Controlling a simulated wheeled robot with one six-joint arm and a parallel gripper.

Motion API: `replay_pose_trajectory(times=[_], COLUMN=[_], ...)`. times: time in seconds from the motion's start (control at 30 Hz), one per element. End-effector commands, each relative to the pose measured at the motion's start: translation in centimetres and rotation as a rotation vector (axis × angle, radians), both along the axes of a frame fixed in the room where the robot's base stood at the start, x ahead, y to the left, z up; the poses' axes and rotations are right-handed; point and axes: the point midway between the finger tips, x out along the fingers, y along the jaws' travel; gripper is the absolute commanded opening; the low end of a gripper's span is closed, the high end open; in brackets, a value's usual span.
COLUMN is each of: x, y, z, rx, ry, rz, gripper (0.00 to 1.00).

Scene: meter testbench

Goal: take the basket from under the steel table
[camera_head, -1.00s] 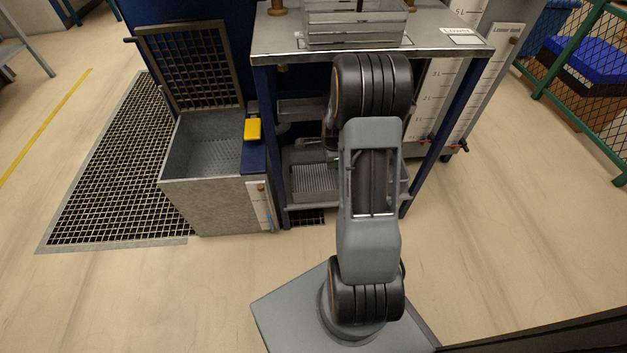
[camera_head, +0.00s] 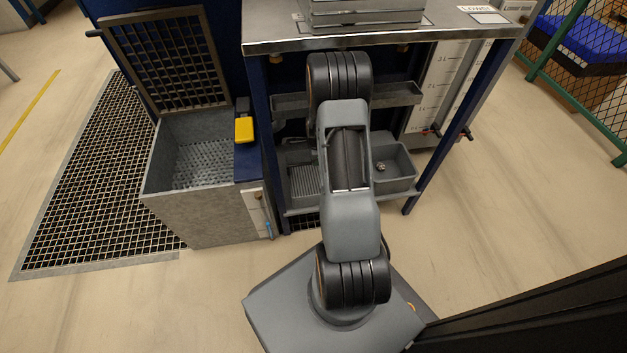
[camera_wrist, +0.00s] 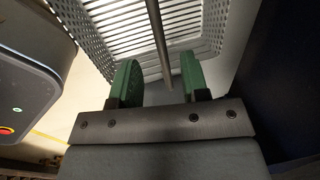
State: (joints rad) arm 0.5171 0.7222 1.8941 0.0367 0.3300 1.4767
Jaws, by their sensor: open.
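A grey slotted basket (camera_wrist: 100,42) fills the top of the wrist view. A thin grey rod like a handle (camera_wrist: 158,38) runs down across it, between my green fingers. My gripper (camera_wrist: 160,78) is open, with one finger on each side of the rod; I cannot tell whether either touches it. In the head view my arm hides the gripper. A ribbed grey surface, perhaps this basket (camera_head: 303,182), shows left of my arm on the lower shelf under the steel table (camera_head: 400,40).
A grey bin (camera_head: 403,168) with a small object inside stands right of my arm under the table. A shelf tray (camera_head: 290,101) hangs above. Blue table legs (camera_head: 270,150) flank the opening. An open-lidded tank (camera_head: 205,215) with a yellow block (camera_head: 244,130) stands left.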

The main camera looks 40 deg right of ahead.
Motion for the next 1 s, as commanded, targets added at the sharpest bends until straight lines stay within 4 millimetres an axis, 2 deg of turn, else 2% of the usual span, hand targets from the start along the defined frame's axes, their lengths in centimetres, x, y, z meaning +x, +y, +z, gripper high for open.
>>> replay_pose_trajectory(times=[0.27, 0.6, 0.87, 1.0], x=[0.3, 1.2, 1.3, 1.3], y=[0.1, -0.1, -0.1, -0.1], z=[-1.3, -5.5, -5.5, -5.5], rx=[0.000, 0.000, 0.000, 0.000], ry=[0.000, 0.001, -0.001, -0.001], rz=[0.003, 0.005, 0.005, 0.005], gripper=[0.42, 0.42, 0.42, 0.28])
